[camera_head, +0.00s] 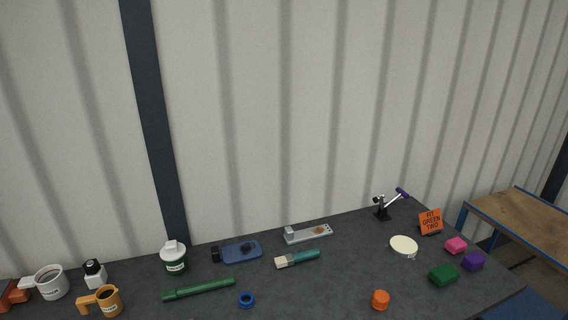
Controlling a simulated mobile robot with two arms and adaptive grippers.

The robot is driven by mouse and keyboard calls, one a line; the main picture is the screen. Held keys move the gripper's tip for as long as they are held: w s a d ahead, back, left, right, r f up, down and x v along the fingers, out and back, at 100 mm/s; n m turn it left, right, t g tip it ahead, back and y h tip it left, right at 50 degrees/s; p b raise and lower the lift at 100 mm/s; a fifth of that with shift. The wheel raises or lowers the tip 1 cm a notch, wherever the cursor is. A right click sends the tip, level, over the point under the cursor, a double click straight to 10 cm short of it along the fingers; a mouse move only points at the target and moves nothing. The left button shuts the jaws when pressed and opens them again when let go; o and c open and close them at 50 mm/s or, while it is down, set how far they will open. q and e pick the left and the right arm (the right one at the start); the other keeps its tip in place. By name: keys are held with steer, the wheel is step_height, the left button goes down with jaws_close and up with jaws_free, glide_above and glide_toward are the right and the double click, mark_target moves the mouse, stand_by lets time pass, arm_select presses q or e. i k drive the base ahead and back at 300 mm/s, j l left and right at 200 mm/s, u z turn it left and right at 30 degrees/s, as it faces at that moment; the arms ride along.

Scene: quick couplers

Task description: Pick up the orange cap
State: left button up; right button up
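The orange cap (380,299) is a small, short cylinder near the front edge of the dark grey table, right of the middle in the head view. It stands apart from the other things, with bare table around it. Neither of my grippers shows in this view, so nothing is seen touching the cap.
A green block (443,275), a pink block (456,245) and a purple block (474,261) lie right of the cap. A cream disc (404,245) lies behind it. A blue ring (247,300) and a green rod (199,289) lie left. A corrugated wall (260,120) stands behind the table.

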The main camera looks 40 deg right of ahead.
mark_target(381, 299)
steer(key=z, duration=2)
